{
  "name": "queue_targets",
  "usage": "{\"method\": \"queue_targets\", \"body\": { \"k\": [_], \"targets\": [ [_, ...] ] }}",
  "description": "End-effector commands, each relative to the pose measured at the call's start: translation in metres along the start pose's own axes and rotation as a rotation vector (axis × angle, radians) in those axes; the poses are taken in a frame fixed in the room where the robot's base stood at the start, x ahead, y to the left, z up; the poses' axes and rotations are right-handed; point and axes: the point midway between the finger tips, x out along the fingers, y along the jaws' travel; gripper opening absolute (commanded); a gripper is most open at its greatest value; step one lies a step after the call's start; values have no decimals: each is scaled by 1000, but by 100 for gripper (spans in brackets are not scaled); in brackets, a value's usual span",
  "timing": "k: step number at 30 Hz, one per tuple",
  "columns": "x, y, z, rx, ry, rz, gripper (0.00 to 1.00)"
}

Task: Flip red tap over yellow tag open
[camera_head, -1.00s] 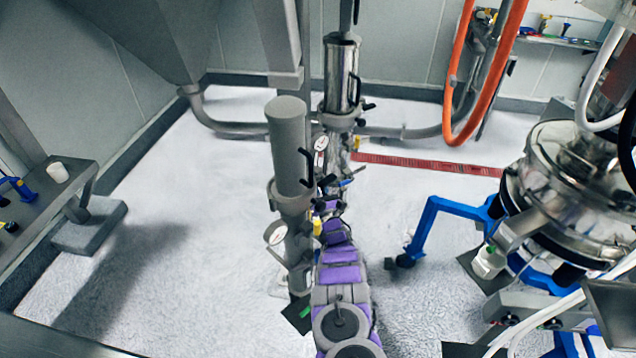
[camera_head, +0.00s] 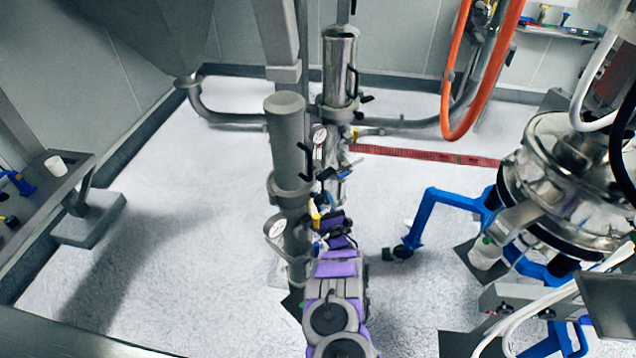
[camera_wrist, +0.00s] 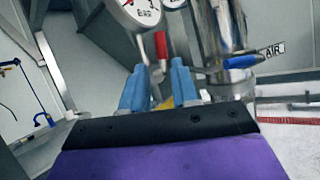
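The red tap (camera_wrist: 161,45) shows upright in the wrist view, just below a dial gauge (camera_wrist: 143,10). Beyond my fingers, a yellow patch (camera_wrist: 166,103), likely the yellow tag, shows low between them; it is partly hidden. My gripper (camera_wrist: 160,82) has two blue fingers spread apart, with the red tap seen in the gap beyond the tips. I see no contact with the tap. In the head view, a small yellow part (camera_head: 316,220) sits by the grey cylinder, next to my purple arm end; the red tap cannot be made out there.
A blue-handled valve (camera_wrist: 240,61) with an AIR label stands right of my fingers. A grey cylinder (camera_head: 288,145) and a steel cylinder (camera_head: 340,70) stand close by. A blue-legged steel sifter (camera_head: 565,175) is at right. The floor at left is clear.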

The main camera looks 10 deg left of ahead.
Motion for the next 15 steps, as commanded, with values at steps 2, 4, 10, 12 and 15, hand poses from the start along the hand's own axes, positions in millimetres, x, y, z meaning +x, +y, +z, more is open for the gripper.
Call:
{"method": "queue_targets", "body": {
  "k": [2, 4, 10, 12, 15],
  "targets": [
    [-18, 0, 0, -2, 5, -1, 29],
    [-34, 0, -1, -2, 5, -1, 29],
    [-71, 1, -4, -1, 4, 0, 29],
    [-77, 0, -5, -3, 4, 0, 29],
    [-83, 0, -5, -1, 3, 1, 29]
  ]
}}
